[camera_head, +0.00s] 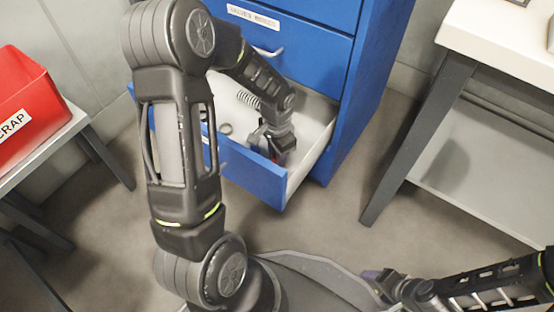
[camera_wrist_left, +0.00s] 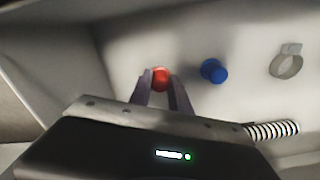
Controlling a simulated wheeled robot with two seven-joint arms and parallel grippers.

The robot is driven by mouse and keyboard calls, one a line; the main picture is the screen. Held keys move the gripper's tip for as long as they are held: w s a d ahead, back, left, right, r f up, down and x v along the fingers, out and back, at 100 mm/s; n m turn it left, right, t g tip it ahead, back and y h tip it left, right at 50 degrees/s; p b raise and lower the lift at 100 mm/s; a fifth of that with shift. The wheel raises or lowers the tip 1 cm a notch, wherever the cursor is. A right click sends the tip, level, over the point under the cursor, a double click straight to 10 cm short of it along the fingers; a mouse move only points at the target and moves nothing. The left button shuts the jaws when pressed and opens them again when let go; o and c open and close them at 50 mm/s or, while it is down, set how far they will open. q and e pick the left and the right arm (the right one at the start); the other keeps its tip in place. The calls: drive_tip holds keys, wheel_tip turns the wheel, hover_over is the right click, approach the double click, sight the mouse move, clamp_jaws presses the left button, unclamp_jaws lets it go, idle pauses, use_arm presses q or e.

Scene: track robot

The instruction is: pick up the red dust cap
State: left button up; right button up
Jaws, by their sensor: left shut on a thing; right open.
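The red dust cap (camera_wrist_left: 160,78) is small and round. In the left wrist view it sits between the two fingertips of my left gripper (camera_wrist_left: 161,84), which is shut on it. In the head view my left gripper (camera_head: 272,140) is down inside an open drawer (camera_head: 311,158) of the blue cabinet, and the cap is hard to make out there. I cannot tell whether the cap still touches the drawer floor. My right gripper (camera_head: 385,281) is open at the lower right of the head view, away from the drawer.
A blue cap (camera_wrist_left: 214,71), a ring clamp (camera_wrist_left: 287,61) and a spring (camera_wrist_left: 274,130) lie in the drawer. The drawer walls stand close around my left gripper. A red scrap bin (camera_head: 30,105) is on a table at left. A white bench (camera_head: 500,40) stands at right.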

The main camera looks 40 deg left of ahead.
use_arm(q)
clamp_jaws()
wheel_tip(320, 180, up, 10)
drive_tip(key=p, duration=0.4)
drive_tip(key=shift+p, duration=0.4)
